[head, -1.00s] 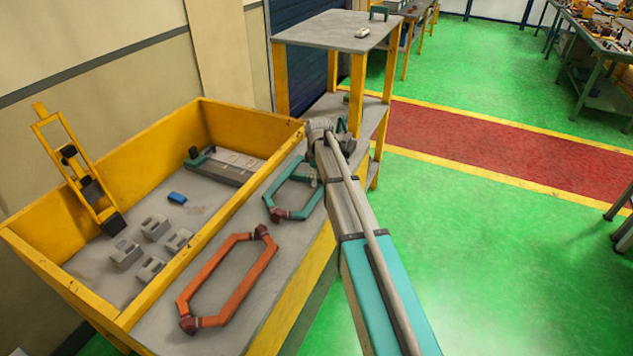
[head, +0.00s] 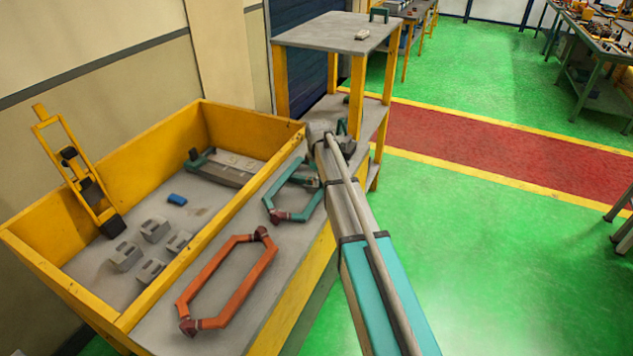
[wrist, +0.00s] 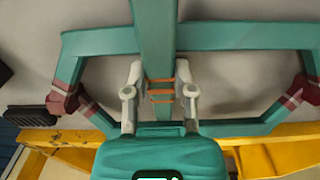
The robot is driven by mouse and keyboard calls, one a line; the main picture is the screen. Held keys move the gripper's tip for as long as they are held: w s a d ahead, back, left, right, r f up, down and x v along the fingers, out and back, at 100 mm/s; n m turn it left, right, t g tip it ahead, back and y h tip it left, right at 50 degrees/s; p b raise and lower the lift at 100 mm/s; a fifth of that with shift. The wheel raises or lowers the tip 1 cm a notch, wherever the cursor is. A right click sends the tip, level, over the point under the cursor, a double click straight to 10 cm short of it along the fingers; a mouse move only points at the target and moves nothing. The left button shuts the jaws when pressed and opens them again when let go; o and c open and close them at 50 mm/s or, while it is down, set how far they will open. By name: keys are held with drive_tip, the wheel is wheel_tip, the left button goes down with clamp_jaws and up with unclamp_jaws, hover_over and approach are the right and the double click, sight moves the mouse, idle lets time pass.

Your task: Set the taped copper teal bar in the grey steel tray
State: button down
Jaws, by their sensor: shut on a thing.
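The teal bar (wrist: 156,35) with copper-coloured tape bands runs up the middle of the wrist view. My gripper (wrist: 160,78) is shut on it at the bands, one pale finger on each side. The bar crosses over a teal six-sided coil (wrist: 240,38) with dark red taped corners; I cannot tell the gap between them. In the head view my arm's end is over the far end of the bench ledge and largely hides the gripper and bar. A long grey piece (head: 226,171), possibly the steel tray, lies at the back of the yellow-walled bin.
The teal coil (head: 268,203) lies on the ledge beside the bin, with an orange coil (head: 227,284) nearer. The bin (head: 255,133) has raised yellow walls. It holds several grey blocks (head: 154,229), a blue piece (head: 177,199) and a yellow frame (head: 76,165). A grey-topped table (head: 325,32) stands behind.

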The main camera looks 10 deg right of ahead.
drive_tip(key=shift+r, duration=0.1)
wheel_tip(320, 180, up, 3)
drive_tip(key=p, duration=0.2)
drive_tip(key=shift+f+p, duration=0.2)
drive_tip(key=shift+p, duration=0.2)
drive_tip(key=s+d+r+p, duration=0.1)
drive_tip(key=s+r+p, duration=0.9)
drive_tip(key=s, duration=0.4)
idle(0.3)
